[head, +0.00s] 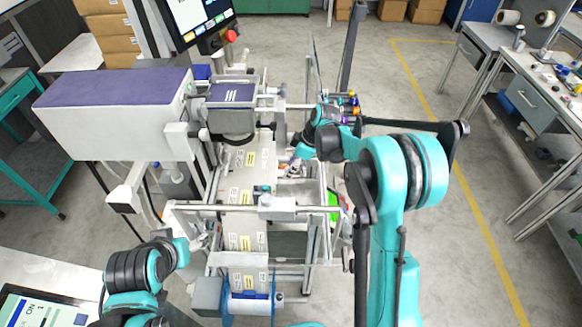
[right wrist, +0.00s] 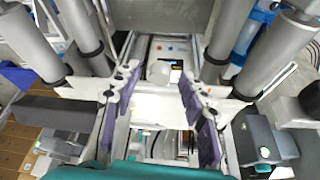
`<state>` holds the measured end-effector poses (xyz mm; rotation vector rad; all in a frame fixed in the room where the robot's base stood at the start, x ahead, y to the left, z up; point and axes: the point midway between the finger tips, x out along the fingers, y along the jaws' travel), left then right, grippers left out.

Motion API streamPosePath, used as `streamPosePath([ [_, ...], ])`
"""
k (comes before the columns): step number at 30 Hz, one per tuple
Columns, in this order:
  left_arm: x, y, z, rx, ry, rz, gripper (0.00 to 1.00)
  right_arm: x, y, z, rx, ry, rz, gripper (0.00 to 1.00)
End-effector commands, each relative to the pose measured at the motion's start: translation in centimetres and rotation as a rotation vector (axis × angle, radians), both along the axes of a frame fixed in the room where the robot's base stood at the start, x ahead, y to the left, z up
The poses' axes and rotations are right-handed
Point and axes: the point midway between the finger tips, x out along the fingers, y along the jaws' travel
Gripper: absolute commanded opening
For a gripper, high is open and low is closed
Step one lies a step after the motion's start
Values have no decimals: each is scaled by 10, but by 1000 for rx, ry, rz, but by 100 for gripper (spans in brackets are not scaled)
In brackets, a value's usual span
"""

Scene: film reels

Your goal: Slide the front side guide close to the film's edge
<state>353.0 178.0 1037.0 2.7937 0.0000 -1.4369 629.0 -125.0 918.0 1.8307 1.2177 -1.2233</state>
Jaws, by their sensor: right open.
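The film (head: 246,242), a pale strip with yellow labels, runs down the middle of the machine in the head view. My right gripper (head: 298,152) is at the film's right side, partly hidden by my own arm. In the right wrist view its purple-padded fingers (right wrist: 160,110) are spread apart, with a pale block (right wrist: 160,72) of the machine showing between and beyond them. I cannot tell for sure which part is the front side guide. My left gripper (head: 203,240) is at the left of the film, small and unclear.
A grey crossbar with a block (head: 277,204) spans above the film. A purple-topped housing (head: 115,95) stands at the left. Benches (head: 540,95) stand at the right, with open floor between.

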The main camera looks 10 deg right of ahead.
Motion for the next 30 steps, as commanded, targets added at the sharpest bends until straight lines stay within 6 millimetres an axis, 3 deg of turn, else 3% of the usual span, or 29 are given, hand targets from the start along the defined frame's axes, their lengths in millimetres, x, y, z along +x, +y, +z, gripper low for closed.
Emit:
streamPosePath([
  [1,0,0,0,0,0,0,70,0,0,0,0,0,0,43],
  [6,0,0,0,0,0,0,70,0,0,0,0,0,0,0],
  [11,0,0,0,0,0,0,70,0,0,0,0,0,0,0],
  [17,0,0,0,0,0,0,70,3,16,0,0,0,2,0],
  [23,0,0,0,0,0,0,70,3,16,0,0,0,0,0],
  [24,0,0,0,0,0,0,70,3,16,0,0,0,0,29],
  [25,0,0,0,0,0,0,70,3,15,0,0,0,0,37],
  [26,0,0,0,0,0,0,70,3,15,0,0,0,0,43],
  [30,0,0,0,0,0,0,70,3,15,0,0,0,0,43],
])
